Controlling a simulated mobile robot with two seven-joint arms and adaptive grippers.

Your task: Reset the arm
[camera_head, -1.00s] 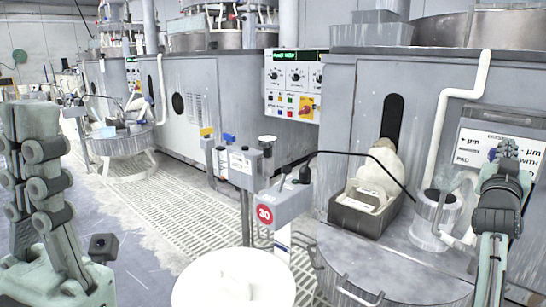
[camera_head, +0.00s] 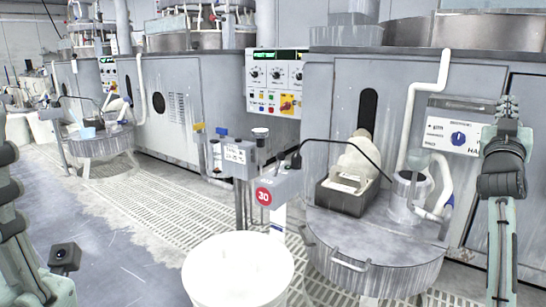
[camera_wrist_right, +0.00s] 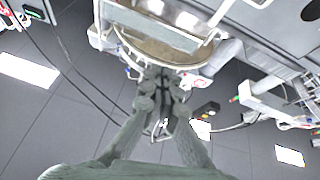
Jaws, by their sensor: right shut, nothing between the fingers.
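My right gripper (camera_head: 508,108) is raised at the right of the head view, pointing up. Its fingers are shut and empty, in front of the grey machine panel and apart from it. The right wrist view shows the same fingers (camera_wrist_right: 163,80) meeting at their tips with nothing between them.
A round grey metal table (camera_head: 375,250) holds a black bin (camera_head: 342,199) and a metal cylinder (camera_head: 409,197). A white round tub (camera_head: 238,270) stands in front. A post carries a grey box with a red 30 sign (camera_head: 264,196). Grated floor (camera_head: 165,200) lies open to the left.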

